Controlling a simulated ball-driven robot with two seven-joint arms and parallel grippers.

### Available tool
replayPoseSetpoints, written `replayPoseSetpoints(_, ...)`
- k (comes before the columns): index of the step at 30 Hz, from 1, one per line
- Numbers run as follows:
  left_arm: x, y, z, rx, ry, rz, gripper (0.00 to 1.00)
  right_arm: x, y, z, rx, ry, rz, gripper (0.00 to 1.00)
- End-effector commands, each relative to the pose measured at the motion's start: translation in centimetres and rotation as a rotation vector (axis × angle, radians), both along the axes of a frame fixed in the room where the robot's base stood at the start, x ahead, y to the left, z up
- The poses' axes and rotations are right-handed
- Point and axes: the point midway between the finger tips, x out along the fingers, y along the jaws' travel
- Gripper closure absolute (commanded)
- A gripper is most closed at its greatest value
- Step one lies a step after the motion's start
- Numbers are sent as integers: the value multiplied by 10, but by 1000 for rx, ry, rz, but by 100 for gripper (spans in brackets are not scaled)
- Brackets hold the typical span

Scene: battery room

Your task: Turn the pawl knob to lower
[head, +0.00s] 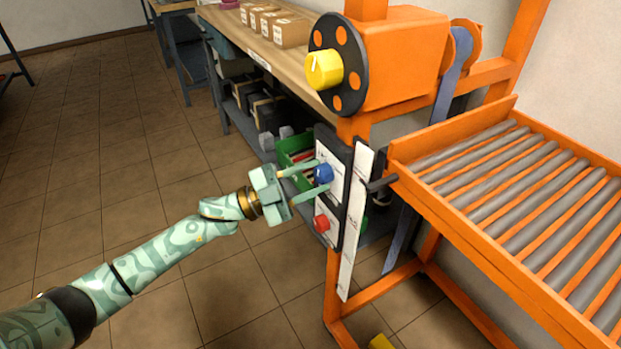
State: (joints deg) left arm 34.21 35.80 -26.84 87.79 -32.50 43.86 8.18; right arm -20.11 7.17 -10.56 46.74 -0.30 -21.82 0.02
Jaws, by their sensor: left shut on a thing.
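A blue knob (324,173) sits on the upper white plate of a dark panel (345,158) fixed to the orange frame's post. My left gripper (318,177) reaches it from the left, with its two pale green fingers shut on the knob. A red knob (321,222) sits below on a second white plate. A yellow knob (323,70) with a light mark is in the middle of a black disc with orange spots, on the orange housing above. The plates' lettering is too small to read, so the pawl knob's label cannot be told. My right gripper is out of view.
An orange roller bed (505,190) with grey rollers fills the right side. A workbench (262,62) with several cardboard boxes (290,32) stands behind. A long white strip (354,225) hangs beside the panel. The tiled floor (120,150) at left is clear.

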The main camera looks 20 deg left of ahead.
Motion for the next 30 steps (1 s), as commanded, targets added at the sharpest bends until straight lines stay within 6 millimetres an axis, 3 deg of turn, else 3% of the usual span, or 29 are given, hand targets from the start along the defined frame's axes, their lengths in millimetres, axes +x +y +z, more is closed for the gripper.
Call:
replayPoseSetpoints(9,1,2,3,231,-177,0,87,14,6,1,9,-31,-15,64)
replayPoseSetpoints(19,1,2,4,405,-312,0,87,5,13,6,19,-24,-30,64)
replayPoseSetpoints(30,1,2,4,484,-373,-1,87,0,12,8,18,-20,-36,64)
